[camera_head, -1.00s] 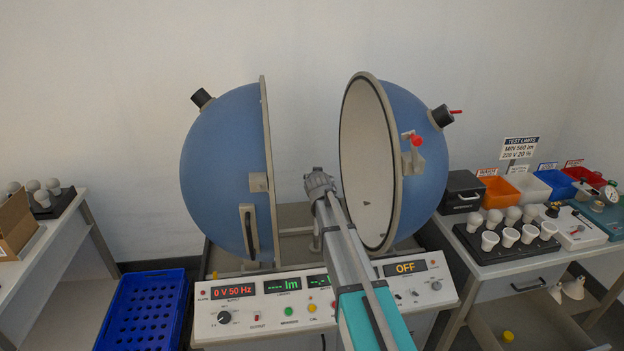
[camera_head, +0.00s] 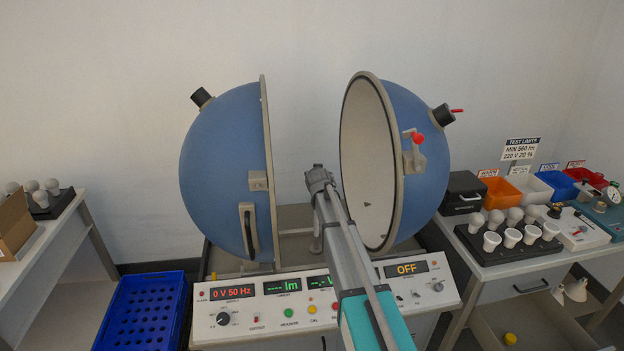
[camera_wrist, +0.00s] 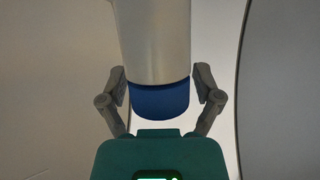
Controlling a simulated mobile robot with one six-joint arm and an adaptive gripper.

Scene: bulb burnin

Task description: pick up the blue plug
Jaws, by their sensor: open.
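In the wrist view a blue band or cap, which looks like the blue plug (camera_wrist: 160,99), sits at the near end of a pale cylinder (camera_wrist: 156,40). My gripper (camera_wrist: 160,74) is open, with one finger on each side of this piece. A gap shows between the blue part and each finger lower down; contact at the fingertips cannot be told. In the head view my gripper (camera_head: 319,176) is between the two halves of the blue sphere, and I cannot make out the plug there.
The sphere's left half (camera_head: 222,170) and right half (camera_head: 418,155) stand close on either side of my arm. The control panel (camera_head: 265,320) lies below. A blue crate (camera_head: 140,312) is at lower left. The right table holds a black bulb tray (camera_head: 490,250) and several bins.

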